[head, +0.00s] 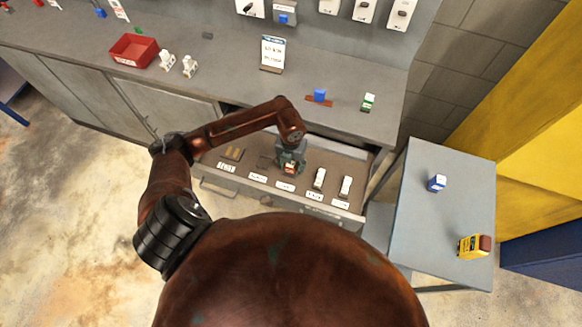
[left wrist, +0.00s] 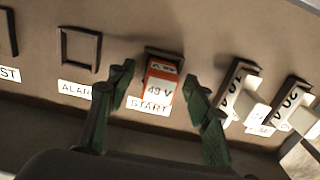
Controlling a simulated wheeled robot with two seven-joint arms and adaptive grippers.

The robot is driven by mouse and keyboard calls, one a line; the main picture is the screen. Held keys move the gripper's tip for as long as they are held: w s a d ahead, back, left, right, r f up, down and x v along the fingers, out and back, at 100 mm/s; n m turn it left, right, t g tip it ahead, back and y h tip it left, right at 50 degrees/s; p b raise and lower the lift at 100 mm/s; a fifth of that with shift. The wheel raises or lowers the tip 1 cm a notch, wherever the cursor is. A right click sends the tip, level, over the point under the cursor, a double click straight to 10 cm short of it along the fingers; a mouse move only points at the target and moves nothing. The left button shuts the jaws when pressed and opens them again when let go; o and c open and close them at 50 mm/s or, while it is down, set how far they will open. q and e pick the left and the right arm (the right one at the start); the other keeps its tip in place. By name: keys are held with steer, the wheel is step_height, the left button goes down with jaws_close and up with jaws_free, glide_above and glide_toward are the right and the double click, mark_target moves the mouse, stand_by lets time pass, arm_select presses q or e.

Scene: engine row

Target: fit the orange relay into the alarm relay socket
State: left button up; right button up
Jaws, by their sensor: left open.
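The orange relay (left wrist: 160,85), with a white face marked "49 V" or similar, sits in the socket above the START label (left wrist: 148,105). It shows only partly under my left gripper in the head view (head: 290,168). My left gripper (left wrist: 158,76) is open, with one green finger on each side of the relay. I cannot tell whether they touch it. The alarm relay socket (left wrist: 80,50), a dark square frame above the ALARM label (left wrist: 76,88), is empty, left of the relay. My right gripper is not in view.
Two white relays (left wrist: 238,90) (left wrist: 292,102) stand in sockets to the right. The open drawer (head: 215,182) holds the row below the workbench (head: 225,70). A grey side table (head: 440,215) carries a blue-and-white item (head: 437,183) and a yellow one (head: 470,247).

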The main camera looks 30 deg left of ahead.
arm_select(q)
jaws_close()
stand_by(0.4)
